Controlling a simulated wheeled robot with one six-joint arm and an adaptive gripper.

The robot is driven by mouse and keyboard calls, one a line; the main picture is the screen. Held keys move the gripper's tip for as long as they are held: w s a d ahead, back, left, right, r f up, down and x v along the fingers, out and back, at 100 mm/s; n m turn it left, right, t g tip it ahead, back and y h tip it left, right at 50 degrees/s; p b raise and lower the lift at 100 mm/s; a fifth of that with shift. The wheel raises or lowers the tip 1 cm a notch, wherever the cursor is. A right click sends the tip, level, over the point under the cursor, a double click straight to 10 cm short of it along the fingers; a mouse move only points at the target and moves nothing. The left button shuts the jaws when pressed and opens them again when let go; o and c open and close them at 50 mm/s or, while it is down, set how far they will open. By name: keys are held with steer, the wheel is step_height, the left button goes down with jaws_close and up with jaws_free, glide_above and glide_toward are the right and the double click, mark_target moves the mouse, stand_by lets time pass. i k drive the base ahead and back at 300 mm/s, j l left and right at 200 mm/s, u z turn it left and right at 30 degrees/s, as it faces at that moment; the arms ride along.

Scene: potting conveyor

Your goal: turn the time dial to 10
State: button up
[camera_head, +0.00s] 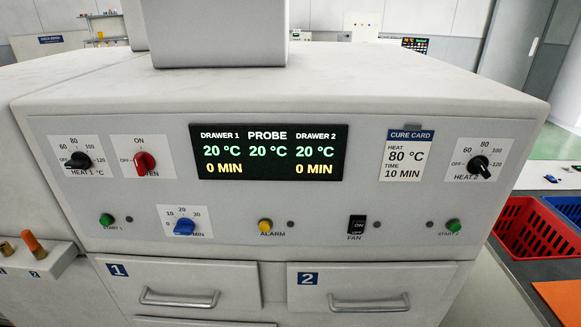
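The time dial is a blue knob (184,227) on a white plate at the lower left of the oven's front panel. The plate reads 0, 10, 20, 30 and MIN around the knob. The knob's pointer is too small to read surely, but the display (268,152) shows 0 MIN for drawer 1 and drawer 2, with 20 °C for both and the probe. The cure card (404,155) reads heat 80 °C, time 10 MIN. My gripper is not in view.
Near the dial are a green start button (106,219), a yellow alarm button (265,225), a black fan switch (356,224), a red oven knob (144,162) and the black heat 1 knob (78,160). Two drawers sit below. Red crate (540,232) stands right.

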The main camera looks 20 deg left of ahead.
mark_target(184, 226)
steer(key=k+j+u, duration=0.15)
steer(key=u, duration=0.95)
